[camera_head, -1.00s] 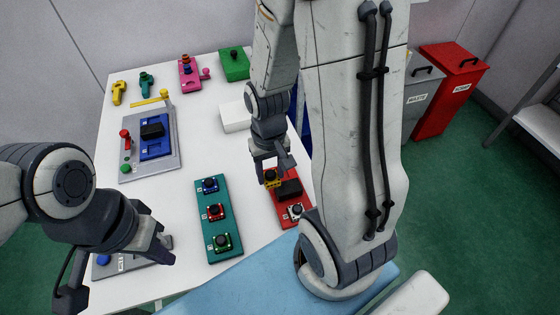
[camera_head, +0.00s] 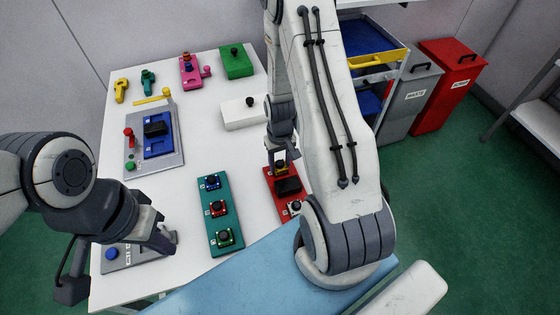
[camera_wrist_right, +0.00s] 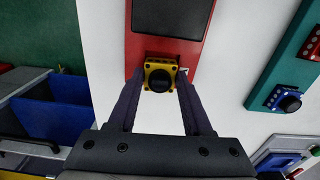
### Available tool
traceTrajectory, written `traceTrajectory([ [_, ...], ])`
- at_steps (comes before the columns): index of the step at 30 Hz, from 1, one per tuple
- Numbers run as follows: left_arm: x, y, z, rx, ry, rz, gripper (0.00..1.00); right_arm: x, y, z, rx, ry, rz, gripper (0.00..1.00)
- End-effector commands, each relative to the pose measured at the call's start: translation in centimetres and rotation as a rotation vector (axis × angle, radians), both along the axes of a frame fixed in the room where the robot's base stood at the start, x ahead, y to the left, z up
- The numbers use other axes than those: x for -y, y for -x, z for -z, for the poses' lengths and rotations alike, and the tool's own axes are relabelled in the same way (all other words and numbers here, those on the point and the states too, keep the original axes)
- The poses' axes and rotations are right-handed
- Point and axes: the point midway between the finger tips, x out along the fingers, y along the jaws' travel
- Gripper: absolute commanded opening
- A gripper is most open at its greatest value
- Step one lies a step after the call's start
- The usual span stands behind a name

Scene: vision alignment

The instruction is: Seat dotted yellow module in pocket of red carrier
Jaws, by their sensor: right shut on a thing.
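The dotted yellow module (camera_head: 281,168) with a black round knob is at the far end of the red carrier (camera_head: 268,183). My right gripper (camera_head: 281,163) is shut on it. In the right wrist view, the fingers lie on either side of the yellow module (camera_wrist_right: 161,64), which overlaps the near end of the red carrier (camera_wrist_right: 195,52). The pocket is hidden under it, and I cannot tell whether the module is down in it or just above. My left gripper (camera_head: 163,243) is low at the left, over a grey plate; its jaw opening is unclear.
The red carrier also bears a black block (camera_head: 288,186) and a white module (camera_head: 294,207). A teal carrier (camera_head: 224,222) with several modules stands to its left. A white box (camera_head: 240,117) is behind. A grey plate with a blue fixture (camera_head: 158,146) is at left.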

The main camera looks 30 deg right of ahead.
Motion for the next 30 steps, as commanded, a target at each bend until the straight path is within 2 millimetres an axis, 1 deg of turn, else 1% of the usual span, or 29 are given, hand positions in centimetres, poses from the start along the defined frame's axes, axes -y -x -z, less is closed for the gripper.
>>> traceTrajectory([
  [1, 0.0, 0.0, 0.0, 0.0, 0.0, 0.0, 0.0, 0.0, 0.1, 0.3, -0.003, -0.001, -0.001, 0.0],
  [5, 0.0, 0.0, 0.1, 0.0, 0.0, 0.0, 0.0, -0.1, 0.1, 0.4, -0.003, -0.001, -0.001, 0.0],
  [6, 0.0, 0.0, 0.1, 0.0, 0.0, 0.0, 0.0, -0.1, 0.1, 0.4, -0.004, -0.001, -0.001, 0.53],
  [8, 0.0, 0.0, 0.1, 0.0, 0.0, 0.0, 0.0, -0.1, 0.1, 0.4, -0.003, -0.001, -0.001, 0.76],
  [9, 0.0, 0.0, 0.1, 0.0, 0.0, 0.0, 0.0, -0.1, 0.1, 0.4, -0.003, -0.001, -0.001, 0.8],
  [17, 0.0, 0.0, 0.1, 0.0, 0.0, 0.0, 0.0, -0.1, 0.1, 0.3, -0.002, 0.0, -0.001, 0.8],
  [20, 0.0, 0.0, 0.1, 0.0, 0.0, 0.0, 0.0, 0.0, 0.0, -0.1, 0.0, 0.0, -0.001, 0.8],
  [23, 0.0, 0.0, 0.3, 0.0, 0.0, 0.0, 0.0, 0.0, -0.1, -1.2, 0.003, 0.001, -0.001, 0.8],
  [25, 0.0, 0.0, 0.4, 0.0, 0.0, 0.0, 0.0, 0.0, -0.1, -2.3, 0.005, 0.002, -0.001, 0.8],
  [30, 0.0, 0.0, 0.7, 0.0, 0.0, 0.0, 0.0, 0.0, -0.1, -5.8, 0.006, 0.002, -0.001, 0.8],
])
